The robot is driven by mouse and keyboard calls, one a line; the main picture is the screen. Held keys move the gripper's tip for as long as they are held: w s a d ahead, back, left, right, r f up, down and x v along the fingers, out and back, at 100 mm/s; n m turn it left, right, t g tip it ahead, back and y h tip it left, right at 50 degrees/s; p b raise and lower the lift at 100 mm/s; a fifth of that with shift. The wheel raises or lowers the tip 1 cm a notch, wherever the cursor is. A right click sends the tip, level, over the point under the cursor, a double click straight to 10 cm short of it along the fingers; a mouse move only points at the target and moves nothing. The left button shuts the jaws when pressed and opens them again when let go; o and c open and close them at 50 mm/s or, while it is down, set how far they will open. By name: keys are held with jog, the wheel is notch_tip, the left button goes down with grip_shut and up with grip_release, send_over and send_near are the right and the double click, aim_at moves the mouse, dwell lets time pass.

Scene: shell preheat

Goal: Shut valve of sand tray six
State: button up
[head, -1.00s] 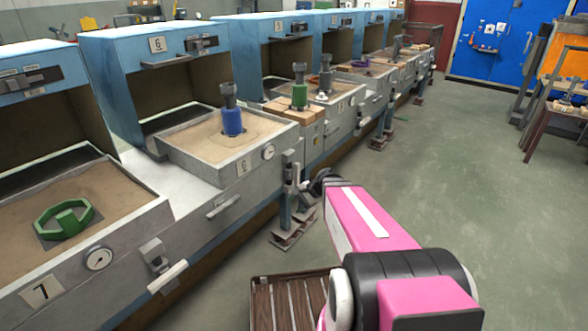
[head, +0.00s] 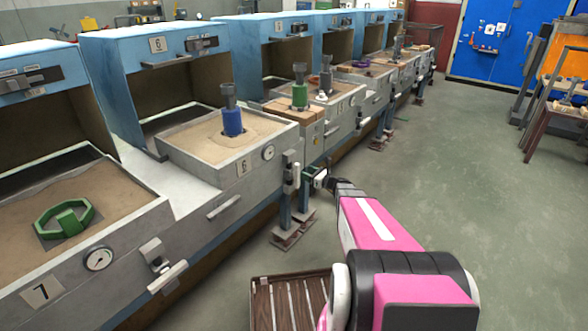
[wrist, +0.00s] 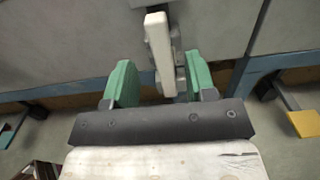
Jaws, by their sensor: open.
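Sand tray six (head: 183,151) holds sand and a blue pattern piece (head: 232,122), with a "6" plate and a gauge on its front. Its valve (head: 290,170) is on the bench front at the tray's right corner. In the wrist view the valve's cream lever (wrist: 159,42) points up the picture, with a grey body (wrist: 181,75) beside it. My gripper (head: 308,177) is close in front of the valve. In the wrist view my gripper (wrist: 161,84) is open, its green fingers on either side of the lever and valve body, with gaps visible. Contact cannot be told.
Sand tray seven (head: 130,222) is nearer at left, with a green ring pattern and its own valve (head: 158,258) with a cream lever. Metal legs (head: 291,228) stand below valve six. A slatted wooden pallet (head: 290,303) lies beside my arm. Floor at right is clear.

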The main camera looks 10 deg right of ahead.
aim_at(296, 175)
jog(key=x, duration=0.8)
jog(key=shift+w+a, duration=0.1)
jog(key=shift+c, duration=0.3)
grip_shut()
